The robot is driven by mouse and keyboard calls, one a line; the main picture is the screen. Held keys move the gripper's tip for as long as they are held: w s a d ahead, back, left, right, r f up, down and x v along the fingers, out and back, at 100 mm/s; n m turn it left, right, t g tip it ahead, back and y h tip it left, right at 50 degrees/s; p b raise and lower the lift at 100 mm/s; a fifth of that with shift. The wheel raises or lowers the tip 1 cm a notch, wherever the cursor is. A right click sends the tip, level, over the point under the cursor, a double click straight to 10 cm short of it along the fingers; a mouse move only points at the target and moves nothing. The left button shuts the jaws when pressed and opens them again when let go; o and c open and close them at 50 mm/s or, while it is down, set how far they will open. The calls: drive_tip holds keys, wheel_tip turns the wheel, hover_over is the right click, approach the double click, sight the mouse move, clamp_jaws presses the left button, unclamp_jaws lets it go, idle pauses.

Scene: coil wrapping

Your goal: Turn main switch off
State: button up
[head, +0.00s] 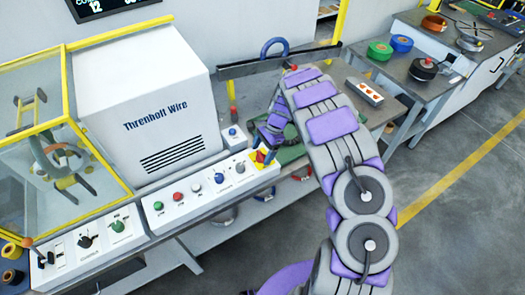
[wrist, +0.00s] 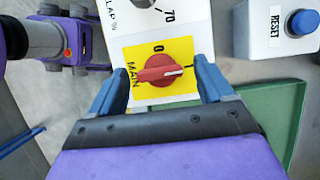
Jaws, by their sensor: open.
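The main switch is a red rotary knob (wrist: 160,70) on a yellow plate (wrist: 128,53) marked MAIN, 0 and I. Its white line points right, toward the I mark; the 0 is at the top. In the head view the yellow plate (head: 266,167) is at the right end of the control panel, partly covered by my arm. My gripper (wrist: 162,60) is open, with one blue finger on each side of the knob. Gaps show between the fingers and the knob. The fingers are small and mostly hidden in the head view.
A RESET box with a blue button (wrist: 302,21) stands close to the right of the switch in the wrist view. A white control panel (head: 180,213) with several buttons runs left from it. A green tray (wrist: 270,115) lies below. The Threnhoff Wire machine (head: 150,95) stands behind.

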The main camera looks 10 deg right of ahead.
drive_tip(key=shift+c, duration=0.2)
drive_tip(key=c, duration=1)
drive_tip(key=shift+r, duration=0.1)
drive_tip(key=shift+n+p, duration=0.3)
drive_tip(key=shift+p, duration=0.1)
drive_tip(key=shift+w+a+r+n+g+p, duration=0.15)
drive_tip(key=shift+n+g+p, duration=0.35)
drive_tip(key=shift+n+p, duration=0.45)
drive_tip(key=n+h+p, duration=0.1)
drive_tip(key=n, duration=0.2)
drive_tip(key=n+g+h+p, duration=0.1)
drive_tip(key=n, duration=0.2)
drive_tip(key=shift+w+p, duration=0.15)
drive_tip(key=shift+p, duration=0.2)
drive_tip(key=n+h, duration=0.1)
drive_tip(key=n, duration=0.1)
drive_tip(key=n+g+h+p, duration=0.1)
drive_tip(key=n, duration=0.2)
drive_tip(key=shift+a+n+p, duration=0.15)
drive_tip(key=shift+n+p, duration=0.15)
drive_tip(key=shift+n, duration=0.05)
drive_tip(key=shift+a+n+h+p, duration=0.1)
drive_tip(key=shift+n+h+p, duration=0.65)
drive_tip(key=shift+n, duration=1.05)
